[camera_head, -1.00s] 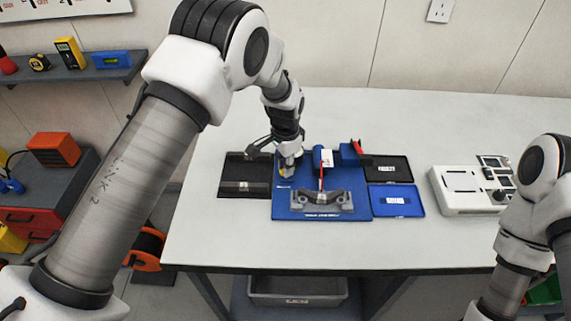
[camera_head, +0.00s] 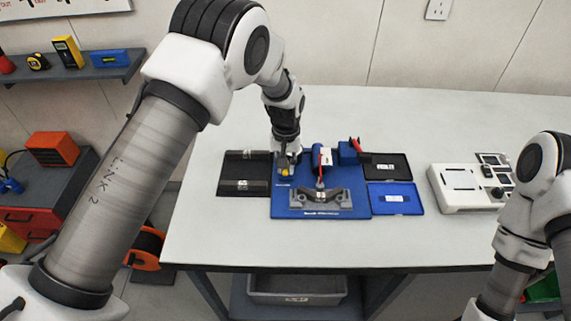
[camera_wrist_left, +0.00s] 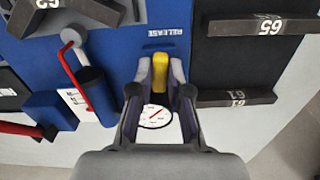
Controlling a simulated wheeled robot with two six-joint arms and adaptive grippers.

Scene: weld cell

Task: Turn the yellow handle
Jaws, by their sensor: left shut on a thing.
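The yellow handle (camera_head: 286,172) is on the left side of the blue fixture plate (camera_head: 348,210). In the left wrist view the yellow handle (camera_wrist_left: 160,70) sits between my fingertips, beside an upside-down "RELEASE" label (camera_wrist_left: 166,29). My left gripper (camera_head: 287,165) comes down on it from above and is shut on it; it also shows in the left wrist view (camera_wrist_left: 160,82). A white round dial with a red needle (camera_wrist_left: 155,116) shows between the fingers. My right arm is at the right edge, but its gripper is out of view.
A grey bracket (camera_head: 320,199) sits on the plate, with a red-levered blue cylinder (camera_head: 326,157) behind it. A white device (camera_head: 460,190) stands farther right. The table front is clear.

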